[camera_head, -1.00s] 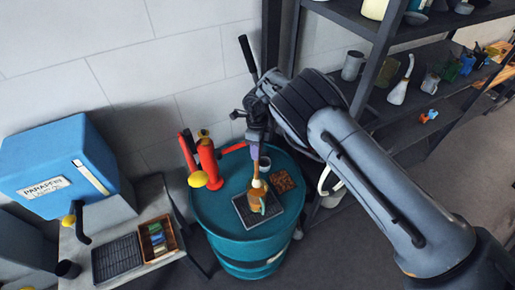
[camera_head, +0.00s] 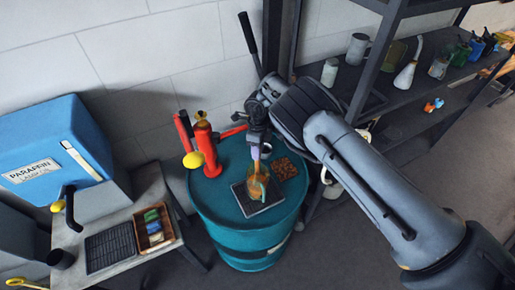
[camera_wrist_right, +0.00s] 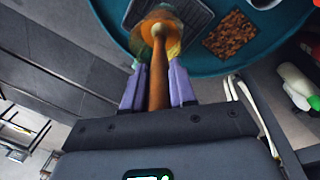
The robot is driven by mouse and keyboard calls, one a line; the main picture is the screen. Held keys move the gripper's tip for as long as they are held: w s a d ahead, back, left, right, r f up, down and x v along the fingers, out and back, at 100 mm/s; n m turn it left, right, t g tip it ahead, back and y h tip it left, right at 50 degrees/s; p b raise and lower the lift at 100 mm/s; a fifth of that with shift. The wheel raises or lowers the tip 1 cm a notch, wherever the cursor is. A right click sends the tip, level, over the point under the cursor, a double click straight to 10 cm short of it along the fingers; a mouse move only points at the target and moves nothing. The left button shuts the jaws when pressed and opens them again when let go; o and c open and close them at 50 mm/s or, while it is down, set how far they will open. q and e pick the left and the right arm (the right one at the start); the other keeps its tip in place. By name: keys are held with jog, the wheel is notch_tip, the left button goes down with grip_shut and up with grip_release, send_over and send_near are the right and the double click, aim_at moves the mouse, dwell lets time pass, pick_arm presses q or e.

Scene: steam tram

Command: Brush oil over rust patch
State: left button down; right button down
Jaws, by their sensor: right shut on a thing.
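My right gripper (camera_head: 256,152) is shut on the wooden handle of a brush (camera_wrist_right: 158,80), between its purple fingers in the wrist view. The brush points down into an amber, see-through jar (camera_head: 257,188); its tip is hard to make out there. The jar stands on a dark ribbed tray (camera_head: 244,205) on top of a teal drum (camera_head: 225,215). The rust patch (camera_head: 285,168) is a brown, rough square on the drum top, right of the tray; it also shows in the wrist view (camera_wrist_right: 232,37). My left gripper is not in view.
A red pump-like fixture with a yellow knob (camera_head: 194,160) stands at the drum's left. A blue paraffin box (camera_head: 50,150) and a bench (camera_head: 150,185) with a parts tray are further left. Dark shelves (camera_head: 400,120) with vessels stand at the right.

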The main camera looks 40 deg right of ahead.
notch_tip(320, 180, down, 4)
jog(key=shift+f+b, duration=0.1)
jog(key=shift+b, duration=1.15)
jog(key=shift+f+b, duration=0.35)
jog(key=shift+f, duration=0.15)
jog(key=shift+f+b, duration=0.35)
jog(key=shift+f, duration=0.1)
jog(key=shift+f+b, duration=0.35)
jog(key=shift+f, duration=0.1)
dwell(0.7)
